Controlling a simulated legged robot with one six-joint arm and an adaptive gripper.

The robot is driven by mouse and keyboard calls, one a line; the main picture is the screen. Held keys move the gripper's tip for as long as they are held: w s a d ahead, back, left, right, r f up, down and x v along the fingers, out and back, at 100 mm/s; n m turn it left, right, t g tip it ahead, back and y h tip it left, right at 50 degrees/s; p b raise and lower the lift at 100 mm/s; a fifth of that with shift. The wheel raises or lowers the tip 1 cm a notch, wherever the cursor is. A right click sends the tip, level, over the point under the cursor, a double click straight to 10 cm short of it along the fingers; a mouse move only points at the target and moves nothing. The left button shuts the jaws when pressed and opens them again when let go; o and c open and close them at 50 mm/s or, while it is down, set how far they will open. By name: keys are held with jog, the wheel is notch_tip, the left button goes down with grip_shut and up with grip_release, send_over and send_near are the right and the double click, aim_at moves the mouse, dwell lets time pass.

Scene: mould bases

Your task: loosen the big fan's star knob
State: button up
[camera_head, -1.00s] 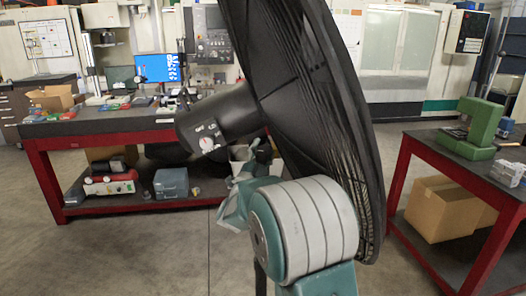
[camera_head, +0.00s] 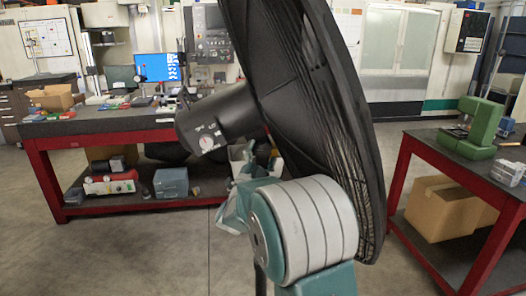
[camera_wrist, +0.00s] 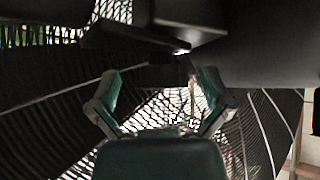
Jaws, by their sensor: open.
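The big black fan (camera_head: 310,100) fills the middle of the head view, with its cage tilted and its motor housing (camera_head: 215,122) pointing left. A small pale dial with a reddish mark (camera_head: 207,143) is on the housing's end. In the wrist view, my gripper (camera_wrist: 160,78) is open, its two green fingers spread below dark fan parts, with the fan's cage mesh (camera_wrist: 50,95) behind. A small dark block (camera_wrist: 168,75) shows between the fingertips; I cannot tell whether it is the star knob. The star knob is not clear in the head view, where my arm hides most of my gripper.
A red-framed bench (camera_head: 100,127) with small items stands behind at left. Another red-framed table (camera_head: 440,150) at right bears a green machine (camera_head: 480,125), with a cardboard box (camera_head: 440,208) below. The grey floor (camera_head: 130,250) at front left is clear.

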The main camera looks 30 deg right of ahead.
jog(key=v, duration=1.1)
jog(key=shift+a+f, duration=0.2)
jog(key=shift+s, duration=0.1)
jog(key=s+r+n+t+y, duration=0.1)
jog(key=y, duration=0.1)
jog(key=s+d+r+n+y, duration=0.1)
jog(key=n+y, duration=0.1)
jog(key=s+d+r+n+t+y, duration=0.1)
jog(key=y, duration=0.2)
jog(key=shift+d+r+n+t, duration=0.25)
jog(key=shift+r+n+t, duration=0.05)
jog(key=shift+n, duration=0.1)
jog(key=shift+y, duration=0.3)
jog(key=x, duration=1)
jog(key=shift+w+d+r, duration=0.1)
jog(key=shift+w+d, duration=0.1)
jog(key=shift+w, duration=0.15)
jog(key=c, duration=1.1)
